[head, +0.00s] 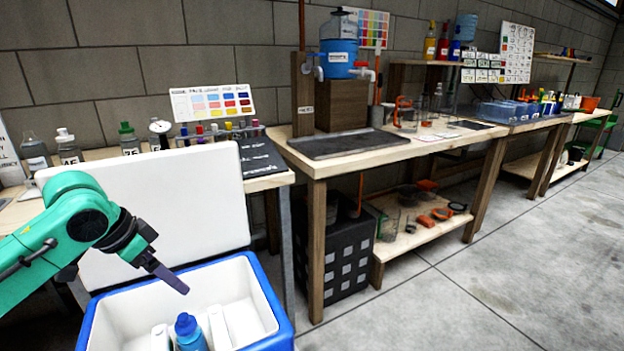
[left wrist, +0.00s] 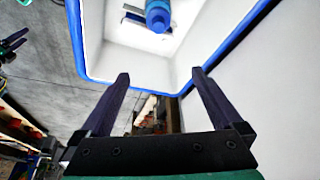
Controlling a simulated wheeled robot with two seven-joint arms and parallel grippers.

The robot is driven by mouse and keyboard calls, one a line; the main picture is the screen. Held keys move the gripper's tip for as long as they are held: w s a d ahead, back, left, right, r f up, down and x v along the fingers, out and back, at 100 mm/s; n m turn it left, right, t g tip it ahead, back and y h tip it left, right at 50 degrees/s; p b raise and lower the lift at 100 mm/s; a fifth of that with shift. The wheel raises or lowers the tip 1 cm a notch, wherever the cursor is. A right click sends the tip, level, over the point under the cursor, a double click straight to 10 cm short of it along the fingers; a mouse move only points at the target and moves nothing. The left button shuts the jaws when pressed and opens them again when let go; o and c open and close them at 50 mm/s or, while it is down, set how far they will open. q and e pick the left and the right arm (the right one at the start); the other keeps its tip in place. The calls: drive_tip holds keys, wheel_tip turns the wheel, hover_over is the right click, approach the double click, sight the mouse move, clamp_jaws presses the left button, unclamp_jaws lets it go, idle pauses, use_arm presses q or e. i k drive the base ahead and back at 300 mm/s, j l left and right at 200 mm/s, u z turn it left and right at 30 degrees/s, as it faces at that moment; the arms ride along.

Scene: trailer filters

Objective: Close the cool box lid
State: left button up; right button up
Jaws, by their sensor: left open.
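The cool box (head: 272,291) is white inside with a blue rim, at the bottom of the head view. Its white lid (head: 165,205) stands open, raised and leaning back behind the box. My left gripper (head: 172,281) is open and empty, above the box opening and in front of the lid. In the left wrist view its two fingers (left wrist: 160,78) are spread apart, with the blue rim (left wrist: 140,87) of the box beyond them. A blue-capped bottle (head: 187,330) stands inside the box beside white blocks. A small dark and green shape at that view's left edge may be my right gripper; its jaws are unclear.
A workbench with bottles (head: 127,138) and a colour chart (head: 213,103) is behind the lid. A wooden bench (head: 350,155) with a blue water container (head: 338,45) stands to the right. A black crate (head: 347,262) is beneath it. The floor (head: 480,270) at right is clear.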

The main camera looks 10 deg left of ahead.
sight(193, 197)
drive_tip(key=k, duration=1)
